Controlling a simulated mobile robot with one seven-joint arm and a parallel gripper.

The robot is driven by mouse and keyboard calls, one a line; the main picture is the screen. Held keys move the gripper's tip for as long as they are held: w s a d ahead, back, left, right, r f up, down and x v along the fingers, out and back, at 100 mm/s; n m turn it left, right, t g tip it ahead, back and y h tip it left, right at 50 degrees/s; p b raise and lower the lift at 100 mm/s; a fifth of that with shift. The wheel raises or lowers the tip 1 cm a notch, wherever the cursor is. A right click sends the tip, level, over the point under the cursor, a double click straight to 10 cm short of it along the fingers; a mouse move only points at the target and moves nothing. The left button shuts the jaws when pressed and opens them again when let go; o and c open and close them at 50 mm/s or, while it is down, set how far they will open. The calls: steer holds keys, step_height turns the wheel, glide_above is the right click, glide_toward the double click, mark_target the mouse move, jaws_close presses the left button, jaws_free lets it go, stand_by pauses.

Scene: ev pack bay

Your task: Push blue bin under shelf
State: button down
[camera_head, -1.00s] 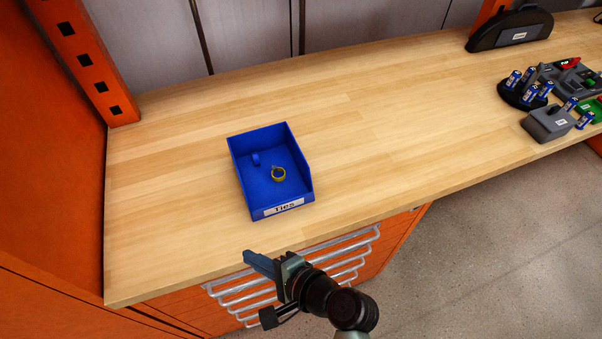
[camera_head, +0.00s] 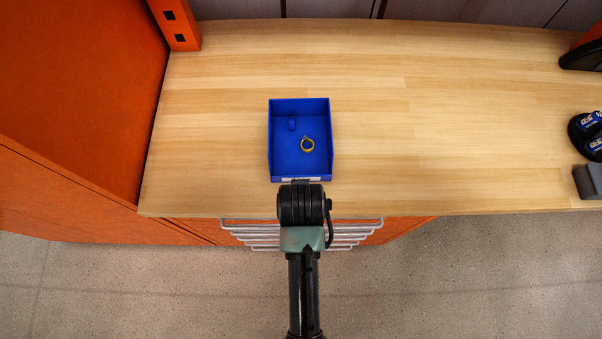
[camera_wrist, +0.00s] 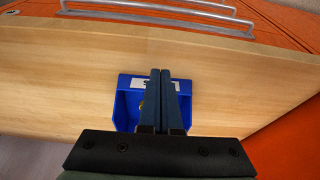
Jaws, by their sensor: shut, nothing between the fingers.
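The blue bin (camera_head: 284,148) sits on the wooden workbench (camera_head: 420,130), toward its front edge, with its labelled low side facing me. No shelf shows clearly.
An orange upright (camera_head: 178,25) stands at the back left, beside an orange side panel (camera_head: 80,90). A dark battery holder (camera_head: 585,140) and a grey block (camera_head: 590,182) stand at the far right. The bench behind the bin is clear up to the back panel.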

steer(key=x, duration=0.6)
steer(key=shift+w+r+p, duration=0.2)
steer(key=shift+w+p, duration=0.35)
steer(key=shift+w, duration=0.65)
steer(key=shift+w+f, duration=0.1)
steer(key=shift+w, duration=0.65)
